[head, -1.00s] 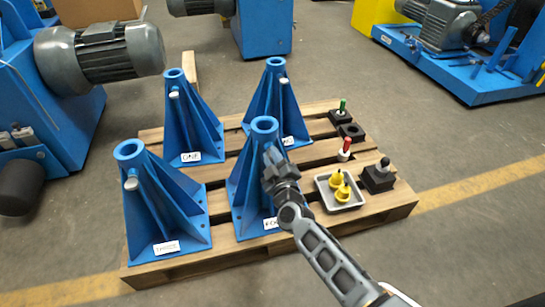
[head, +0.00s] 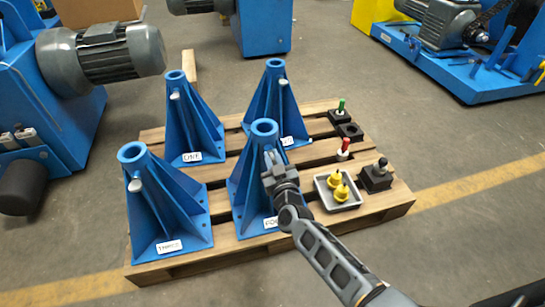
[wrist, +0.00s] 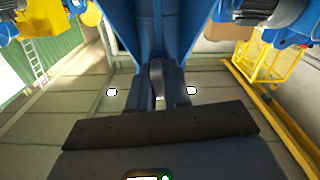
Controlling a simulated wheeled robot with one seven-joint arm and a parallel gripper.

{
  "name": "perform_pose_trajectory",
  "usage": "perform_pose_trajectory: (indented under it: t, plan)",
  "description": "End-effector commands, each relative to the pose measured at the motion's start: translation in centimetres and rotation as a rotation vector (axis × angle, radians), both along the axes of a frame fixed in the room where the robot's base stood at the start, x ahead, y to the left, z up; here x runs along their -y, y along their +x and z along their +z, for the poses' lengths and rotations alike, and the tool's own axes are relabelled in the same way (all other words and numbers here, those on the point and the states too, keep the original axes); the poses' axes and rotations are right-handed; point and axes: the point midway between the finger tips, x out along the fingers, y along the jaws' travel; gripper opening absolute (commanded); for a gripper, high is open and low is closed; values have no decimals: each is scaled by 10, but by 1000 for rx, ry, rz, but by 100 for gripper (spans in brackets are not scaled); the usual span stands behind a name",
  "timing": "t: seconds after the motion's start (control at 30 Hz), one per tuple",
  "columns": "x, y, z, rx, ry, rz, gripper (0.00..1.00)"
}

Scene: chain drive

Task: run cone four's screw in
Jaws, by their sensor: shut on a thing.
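Cone four (head: 251,190) is a blue flanged cone at the front right of the pallet, its label partly hidden by my arm. My gripper (head: 270,160) is at the upper side of this cone, just below its open top ring. In the wrist view my fingers (wrist: 158,82) are shut on a small silver piece, which I take for cone four's screw (wrist: 157,72). The blue cone fills the space behind it. How deep the screw sits cannot be seen.
Cones one (head: 190,125), two (head: 268,105) and three (head: 160,205) stand close by on the wooden pallet (head: 290,240), with silver screws in their sides. A grey tray (head: 322,189) with yellow pieces and several black blocks (head: 376,180) stand right of my arm.

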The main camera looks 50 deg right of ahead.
Motion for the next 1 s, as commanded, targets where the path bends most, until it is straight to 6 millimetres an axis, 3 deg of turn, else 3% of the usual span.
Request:
perform_pose_trajectory:
  t: [1.0]
  plan:
    - [0, -1, -2, 541, 802, 1, 0]
